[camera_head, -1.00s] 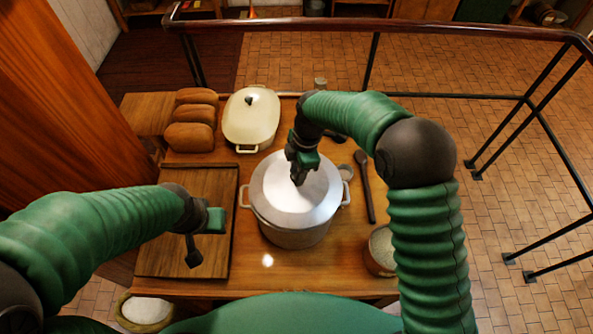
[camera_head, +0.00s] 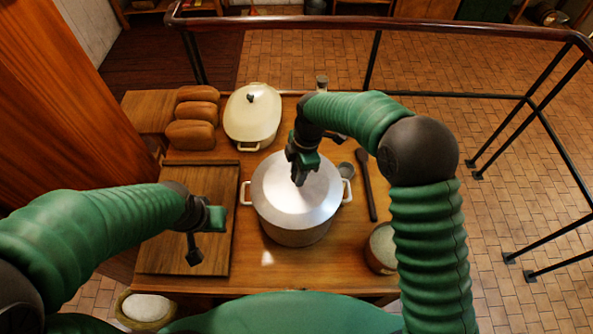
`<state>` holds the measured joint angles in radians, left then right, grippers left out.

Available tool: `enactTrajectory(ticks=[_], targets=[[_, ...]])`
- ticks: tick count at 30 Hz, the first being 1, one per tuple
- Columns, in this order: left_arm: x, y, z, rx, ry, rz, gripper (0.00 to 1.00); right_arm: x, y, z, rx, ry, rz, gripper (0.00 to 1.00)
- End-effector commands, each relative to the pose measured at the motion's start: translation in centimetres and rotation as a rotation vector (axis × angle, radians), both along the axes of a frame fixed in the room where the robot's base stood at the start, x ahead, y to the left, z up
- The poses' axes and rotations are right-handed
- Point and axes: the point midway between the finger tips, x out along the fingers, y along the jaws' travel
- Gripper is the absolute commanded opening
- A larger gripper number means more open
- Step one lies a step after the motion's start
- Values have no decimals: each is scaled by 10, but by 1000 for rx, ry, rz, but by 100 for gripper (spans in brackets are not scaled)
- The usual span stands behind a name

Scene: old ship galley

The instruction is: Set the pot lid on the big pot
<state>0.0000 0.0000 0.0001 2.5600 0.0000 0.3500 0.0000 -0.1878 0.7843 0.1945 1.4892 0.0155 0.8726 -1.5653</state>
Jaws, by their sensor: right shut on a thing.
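The big pot (camera_head: 297,238) is a silver pot with two side handles at the middle of the wooden table. The round metal pot lid (camera_head: 283,205) lies over the pot's mouth and looks level, covering the opening. My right gripper (camera_head: 299,175) is over the lid's centre, pointing down, shut on the lid's knob, which the fingers hide. My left gripper (camera_head: 195,250) hangs over the wooden board at the left, apart from the pot; its fingers are dark and I cannot tell if they are apart.
A cream lidded casserole (camera_head: 252,118) and several bread loaves (camera_head: 191,134) stand at the back left. A wooden board (camera_head: 160,256) lies at left. A dark spoon (camera_head: 366,185) and a filled container (camera_head: 382,248) are right of the pot. A railing (camera_head: 400,29) runs behind the table.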

Motion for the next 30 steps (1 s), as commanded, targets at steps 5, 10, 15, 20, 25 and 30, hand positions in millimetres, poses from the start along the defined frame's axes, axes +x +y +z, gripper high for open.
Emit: enactTrajectory(ticks=[5,10,15,20,25,30], targets=[[0,0,0,0,0,0,25,0,1,0,0,-1,1,36],[0,0,0,0,0,0,25,0,1,0,0,-1,1,55],[0,0,0,0,0,0,25,0,1,0,0,0,1,55],[0,0,3,0,0,0,25,0,0,3,0,0,1,55],[0,0,16,0,0,0,25,0,0,20,0,0,2,55],[0,0,28,0,0,0,25,0,1,37,0,0,3,55]])
